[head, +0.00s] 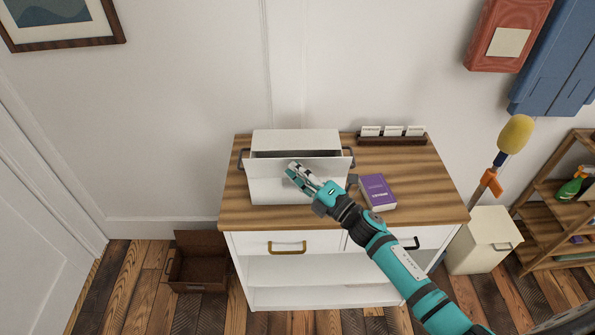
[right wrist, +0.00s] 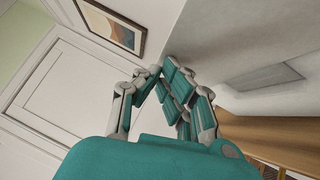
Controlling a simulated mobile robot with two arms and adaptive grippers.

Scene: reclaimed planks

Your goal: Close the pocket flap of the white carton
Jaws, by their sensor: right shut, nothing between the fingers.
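The white carton (head: 268,190) stands on the wooden top of a dresser, with dark handles at its sides. Its pocket flap (head: 262,166) is a wide pale panel across the upper front. A dark gap shows between the flap and the carton's top, so the flap stands open, tilted outward. My right gripper (head: 291,170) is shut and empty, in front of the flap near its middle and hiding part of it. I cannot tell whether the fingertips touch it. In the right wrist view the closed fingers (right wrist: 168,72) point toward a large pale grey surface. My left gripper is not in view.
A card rack (head: 391,139) stands at the back right of the dresser (head: 440,197). An open brown box (head: 199,268) is on the floor at left. The dresser's right front is clear.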

